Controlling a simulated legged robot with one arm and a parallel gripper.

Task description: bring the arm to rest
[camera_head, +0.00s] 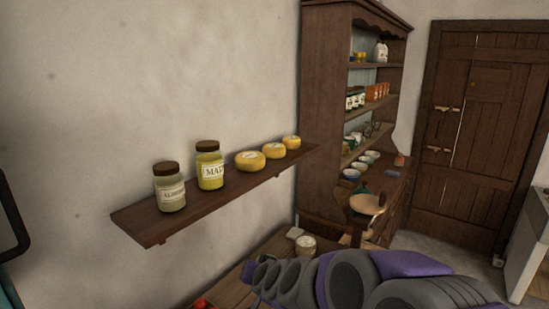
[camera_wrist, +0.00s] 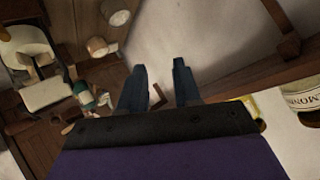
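My arm (camera_head: 370,280) stretches across the bottom right of the head view, purple and grey, above a wooden table. My gripper shows in the wrist view (camera_wrist: 160,85) with its two dark fingers apart and nothing between them. In the wrist view a wooden shelf (camera_wrist: 262,80) runs close on the right of the fingers. A labelled jar (camera_wrist: 302,103) is at the right edge. The fingertips cannot be made out in the head view.
The wall shelf (camera_head: 215,198) holds two jars and several yellow rounds. A wooden table (camera_head: 235,289) lies below, with a small pot (camera_head: 306,245) on it. A tall dresser (camera_head: 327,110) with crockery and jars stands behind. A wooden door (camera_head: 478,130) is at the right.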

